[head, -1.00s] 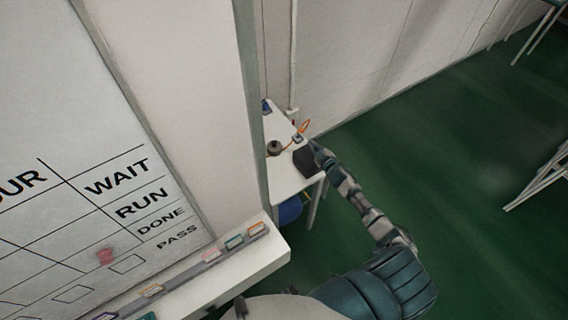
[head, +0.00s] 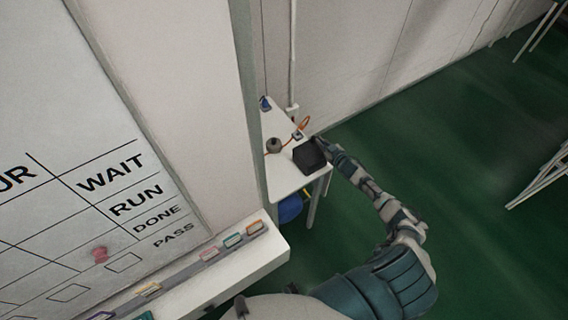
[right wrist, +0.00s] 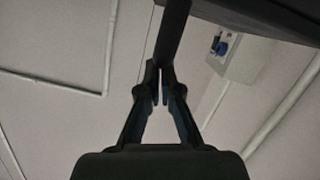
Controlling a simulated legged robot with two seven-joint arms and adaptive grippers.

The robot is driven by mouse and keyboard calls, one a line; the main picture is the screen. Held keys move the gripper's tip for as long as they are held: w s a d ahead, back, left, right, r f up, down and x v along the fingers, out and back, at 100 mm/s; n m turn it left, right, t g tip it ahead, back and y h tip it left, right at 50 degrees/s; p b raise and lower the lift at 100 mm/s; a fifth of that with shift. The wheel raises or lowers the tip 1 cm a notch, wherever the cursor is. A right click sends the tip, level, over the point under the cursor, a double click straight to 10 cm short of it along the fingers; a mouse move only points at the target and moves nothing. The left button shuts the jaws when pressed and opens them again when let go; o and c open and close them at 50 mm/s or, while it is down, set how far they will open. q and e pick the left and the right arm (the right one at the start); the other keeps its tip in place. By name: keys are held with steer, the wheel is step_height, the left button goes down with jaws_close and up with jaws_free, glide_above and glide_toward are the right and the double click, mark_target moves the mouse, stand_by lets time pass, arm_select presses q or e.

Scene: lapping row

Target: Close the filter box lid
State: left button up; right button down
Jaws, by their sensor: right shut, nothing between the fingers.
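The filter box (head: 309,157) is a small dark box on the white side table, beside the wall. In the head view its dark top looks flat, but I cannot tell whether the lid is fully down. My right gripper (head: 321,142) is at the box's far right edge, shut and empty. In the right wrist view my right gripper (right wrist: 160,78) has its fingertips together, just below a dark edge that seems part of the box. Whether they touch it is unclear. My left gripper is not in view.
The white table (head: 284,182) also holds a round grey-brown item (head: 273,145) and an orange-handled item (head: 304,124). A blue bin (head: 290,209) is below. A whiteboard panel and its ledge (head: 262,255) stand at left.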

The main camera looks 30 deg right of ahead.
steer(key=shift+s+d+f, duration=0.1)
steer(key=shift+d+f, duration=0.05)
steer(key=shift+f, duration=0.05)
steer(key=shift+r, duration=0.1)
steer(key=s+r+p, duration=0.4)
steer(key=s+r, duration=0.2)
steer(key=s, duration=0.3)
steer(key=shift+s+a+r+p, duration=0.2)
steer(key=shift+a+r+p, duration=0.05)
steer(key=shift+a+p, duration=0.05)
